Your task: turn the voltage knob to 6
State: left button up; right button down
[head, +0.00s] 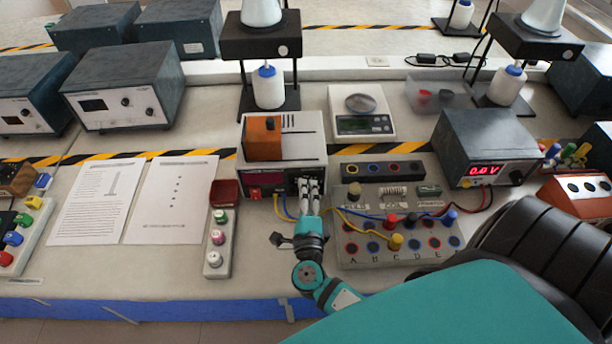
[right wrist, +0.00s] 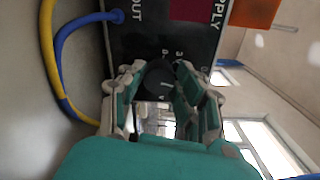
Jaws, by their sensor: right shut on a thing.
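The power supply (head: 284,147) is a pale box with a black front panel, standing at the middle of the bench. In the right wrist view its black panel (right wrist: 140,40) shows the letters "OUT" and "PPLY". The voltage knob (right wrist: 159,82) is round and black with a light pointer line; only part of the marks around it can be read. My right gripper (head: 310,184) is at the right part of the panel. In the right wrist view its fingers (right wrist: 158,88) are on either side of the knob, shut on it. The knob is hidden by the fingers in the head view. My left gripper is not seen.
Blue and yellow cables (head: 281,208) run from the supply's front. A terminal board (head: 350,257) with coloured sockets stands to the right, and a strip of coloured knobs (head: 216,262) to the left. A meter (head: 470,150) reads about 0.0 V. Papers (head: 92,203) lie at left.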

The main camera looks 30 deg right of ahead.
jog(key=shift+n+p, duration=0.8)
jog(key=shift+n, duration=0.3)
jog(key=c, duration=0.9)
grip_release()
jog(key=shift+c, duration=0.2)
jog(key=shift+s+a+f, duration=0.1)
jog(key=shift+s+a, duration=0.05)
jog(key=shift+s, duration=0.05)
jog(key=v, duration=1.1)
jog(key=shift+s+a, duration=0.2)
jog(key=shift+a, duration=0.05)
